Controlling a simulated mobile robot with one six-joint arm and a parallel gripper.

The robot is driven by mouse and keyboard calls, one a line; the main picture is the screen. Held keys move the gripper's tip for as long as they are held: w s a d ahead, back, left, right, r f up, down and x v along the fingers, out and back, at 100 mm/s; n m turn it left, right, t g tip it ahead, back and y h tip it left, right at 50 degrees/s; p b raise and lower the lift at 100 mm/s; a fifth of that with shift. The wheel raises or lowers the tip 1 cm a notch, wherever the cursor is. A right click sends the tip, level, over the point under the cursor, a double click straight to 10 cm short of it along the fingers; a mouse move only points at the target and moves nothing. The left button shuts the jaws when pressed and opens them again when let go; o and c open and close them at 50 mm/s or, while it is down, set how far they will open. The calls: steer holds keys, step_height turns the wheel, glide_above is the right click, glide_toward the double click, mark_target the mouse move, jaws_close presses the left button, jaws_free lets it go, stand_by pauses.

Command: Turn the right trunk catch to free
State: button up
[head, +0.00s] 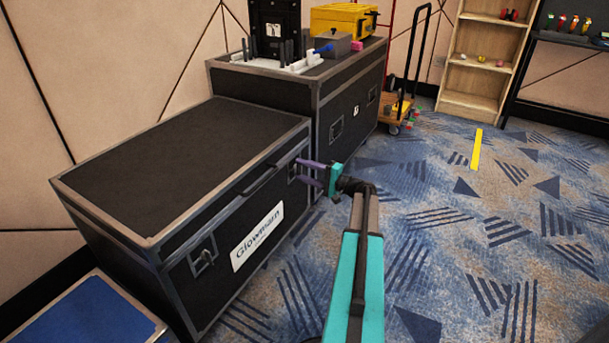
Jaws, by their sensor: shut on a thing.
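A black trunk (190,165) with metal edges and a white "Glowmarn" label (258,237) stands at the left, its lid down. Its left catch (203,255) shows on the front face. The right catch (293,171) is at the right end of that face, small and partly hidden by my gripper. My gripper (299,170), with purple fingers and a teal body, reaches the trunk from the right and is shut on the right catch. The catch's turn angle is too small to read.
A second black case (345,112) stands behind, carrying a yellow toolbox (343,19) and other items. A blue-topped box (85,312) is at lower left. A hand cart (397,108) and wooden shelf (470,101) stand at the back. The carpet (470,230) to the right is clear.

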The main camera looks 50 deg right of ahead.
steer(key=shift+n, duration=0.5)
steer(key=o, duration=1)
steer(key=shift+o, duration=0.2)
steer(key=p+v, duration=0.3)
steer(key=v, duration=1)
steer(key=shift+s+p, duration=0.4)
steer(key=shift+d, duration=0.1)
